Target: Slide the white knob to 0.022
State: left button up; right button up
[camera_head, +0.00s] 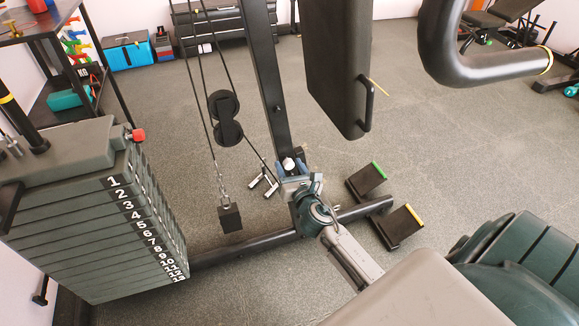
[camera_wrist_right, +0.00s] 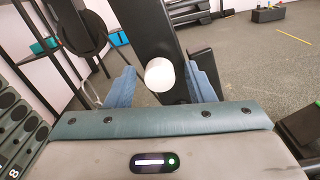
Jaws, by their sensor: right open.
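The white knob (camera_head: 289,163) sits low on the dark upright post (camera_head: 265,80) of the weight machine. It shows larger in the right wrist view (camera_wrist_right: 160,74), in front of the post. My right gripper (camera_wrist_right: 161,88) is open, with one blue finger on each side of the knob and a gap to both. In the head view the right gripper (camera_head: 292,172) is at the knob, its arm coming from the lower right. I cannot tell how deep the knob sits between the fingers. My left gripper is not in view.
A numbered weight stack (camera_head: 95,220) stands at the left, with a red pin (camera_head: 136,135). A cable with a pulley (camera_head: 225,117) and black block (camera_head: 230,218) hangs beside the post. A black pad (camera_head: 335,65) is above right. Foot blocks (camera_head: 398,226) stand near the base.

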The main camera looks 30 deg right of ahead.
jog(key=shift+w, duration=0.2)
grip_shut()
jog(key=shift+v, duration=1.3)
jog(key=shift+f, duration=0.1)
grip_release()
jog(key=shift+s, duration=0.1)
